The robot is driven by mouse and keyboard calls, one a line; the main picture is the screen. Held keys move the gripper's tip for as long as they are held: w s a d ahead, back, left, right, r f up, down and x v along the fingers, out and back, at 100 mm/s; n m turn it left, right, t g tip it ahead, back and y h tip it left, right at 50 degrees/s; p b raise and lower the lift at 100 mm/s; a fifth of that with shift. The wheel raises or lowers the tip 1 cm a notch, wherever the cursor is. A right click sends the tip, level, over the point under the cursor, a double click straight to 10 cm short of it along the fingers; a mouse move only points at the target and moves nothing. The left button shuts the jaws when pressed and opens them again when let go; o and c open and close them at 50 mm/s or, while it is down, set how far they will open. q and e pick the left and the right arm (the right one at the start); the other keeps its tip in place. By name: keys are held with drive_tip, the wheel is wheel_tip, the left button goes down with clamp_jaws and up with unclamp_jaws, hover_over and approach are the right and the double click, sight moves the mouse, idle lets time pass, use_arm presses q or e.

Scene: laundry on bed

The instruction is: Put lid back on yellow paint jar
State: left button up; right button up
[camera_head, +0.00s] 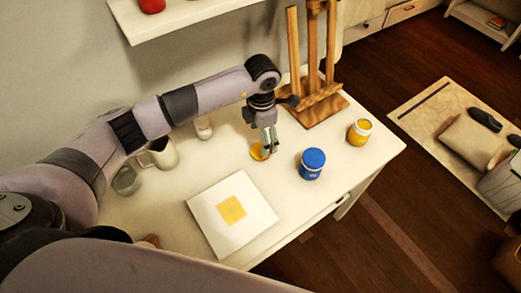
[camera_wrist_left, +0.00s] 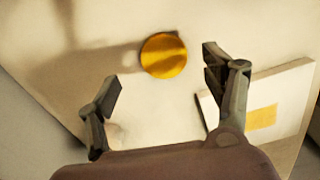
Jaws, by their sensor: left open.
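The yellow lid (camera_head: 259,152) lies flat on the white table, apart from its jar. It also shows in the left wrist view (camera_wrist_left: 164,55) as a yellow disc just beyond the fingertips. My left gripper (camera_head: 269,147) is over the lid in the head view. In the left wrist view my left gripper (camera_wrist_left: 160,70) is open and empty, its two fingers apart on either side of the lid. My right gripper is not in view.
A blue jar (camera_head: 312,164) stands between the lid and the yellow jar. A canvas with a yellow square (camera_head: 216,229) lies at the front. A wooden easel (camera_head: 322,106) stands behind. A pitcher (camera_head: 163,152) and a glass (camera_head: 127,180) stand at left.

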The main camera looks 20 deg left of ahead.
use_arm(q)
drive_tip(key=f, duration=0.2)
drive_tip(key=f+p, duration=0.1)
drive_tip(key=f, duration=0.2)
drive_tip(key=shift+s+d, duration=0.1)
drive_tip(key=shift+s, duration=0.1)
drive_tip(key=shift+c, duration=0.3)
drive_tip(key=c, duration=0.8)
